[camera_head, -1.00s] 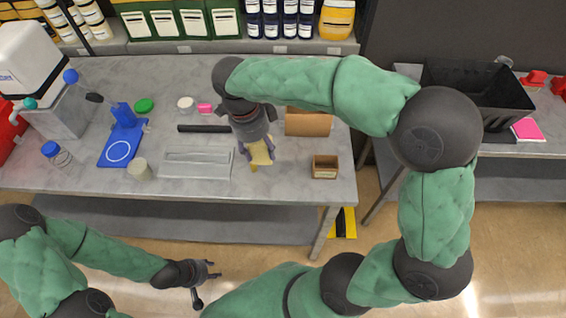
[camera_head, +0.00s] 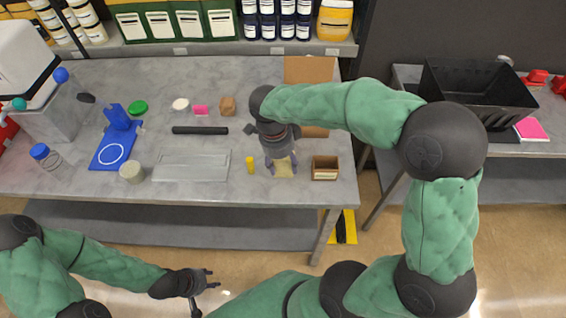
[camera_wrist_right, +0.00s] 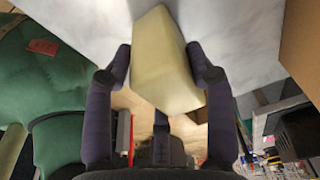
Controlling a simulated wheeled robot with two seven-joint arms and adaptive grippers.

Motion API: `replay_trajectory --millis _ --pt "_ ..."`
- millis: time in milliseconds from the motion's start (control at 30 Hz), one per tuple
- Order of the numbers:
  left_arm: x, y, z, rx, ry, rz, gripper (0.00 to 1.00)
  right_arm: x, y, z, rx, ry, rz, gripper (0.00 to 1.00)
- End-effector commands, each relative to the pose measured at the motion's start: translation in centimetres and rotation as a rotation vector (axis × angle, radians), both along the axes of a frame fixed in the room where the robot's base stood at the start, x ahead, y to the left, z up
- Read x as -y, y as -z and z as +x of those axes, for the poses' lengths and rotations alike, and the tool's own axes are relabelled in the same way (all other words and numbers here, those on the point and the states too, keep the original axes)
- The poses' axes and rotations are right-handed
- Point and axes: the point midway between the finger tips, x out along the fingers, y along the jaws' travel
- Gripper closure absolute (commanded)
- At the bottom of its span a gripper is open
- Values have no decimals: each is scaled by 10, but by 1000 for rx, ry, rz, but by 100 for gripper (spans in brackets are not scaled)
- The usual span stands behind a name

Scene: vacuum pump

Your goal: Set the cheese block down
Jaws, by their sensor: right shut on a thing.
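The cheese block (camera_head: 284,167) is a pale yellow block. My right gripper (camera_head: 282,169) is shut on it, above the front right part of the grey table in the head view. In the right wrist view the cheese block (camera_wrist_right: 164,62) sits between the fingers of the gripper (camera_wrist_right: 164,75), with the pale table surface behind it. I cannot tell whether the block touches the table. My left gripper (camera_head: 207,280) is in front of the table, low at the bottom of the head view, apart from everything; its fingers look spread and empty.
A small open wooden box (camera_head: 325,168) stands just right of the cheese. A yellow cylinder (camera_head: 250,165) stands just left, then a clear tray (camera_head: 192,166) and a black bar (camera_head: 200,130). A brown cube (camera_head: 228,106) and a cardboard box (camera_head: 309,69) are behind.

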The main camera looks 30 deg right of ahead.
Motion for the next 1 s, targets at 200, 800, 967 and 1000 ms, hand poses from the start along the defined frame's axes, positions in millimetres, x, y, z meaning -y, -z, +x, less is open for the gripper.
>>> replay_trajectory --millis 200,800,967,1000 --pt "0 0 0 0 0 0 60 0 -1 1 2 1 0 89" --pt "0 -1 0 0 0 0 60 0 -2 0 1 1 0 21" --pt "0 -8 0 0 0 0 60 -3 -23 2 4 0 0 21" --pt "0 -11 0 0 0 0 60 -4 -31 3 4 1 1 21"
